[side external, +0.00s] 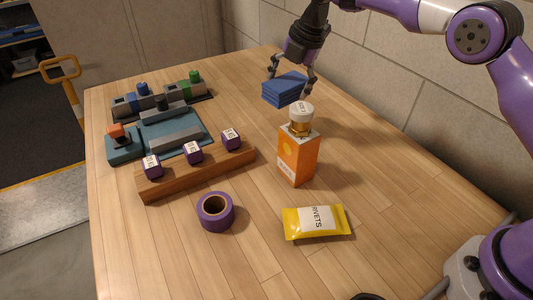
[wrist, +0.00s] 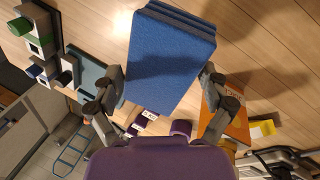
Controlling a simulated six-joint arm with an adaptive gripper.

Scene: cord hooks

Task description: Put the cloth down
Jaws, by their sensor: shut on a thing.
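The cloth (side external: 285,89) is a blue folded stack, held in the air above the table behind the orange box. My gripper (side external: 291,90) is shut on it, with a finger at each side. In the wrist view the cloth (wrist: 170,55) fills the upper middle between the two fingers of my gripper (wrist: 160,95). A dark shadow lies on the wood to its right in that view.
An orange box (side external: 297,158) with a white-lidded jar (side external: 301,119) on top stands just in front of the cloth. A yellow rivets packet (side external: 316,221), purple tape roll (side external: 215,211) and wooden rack (side external: 198,170) with purple blocks lie nearer. The table's back right is clear.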

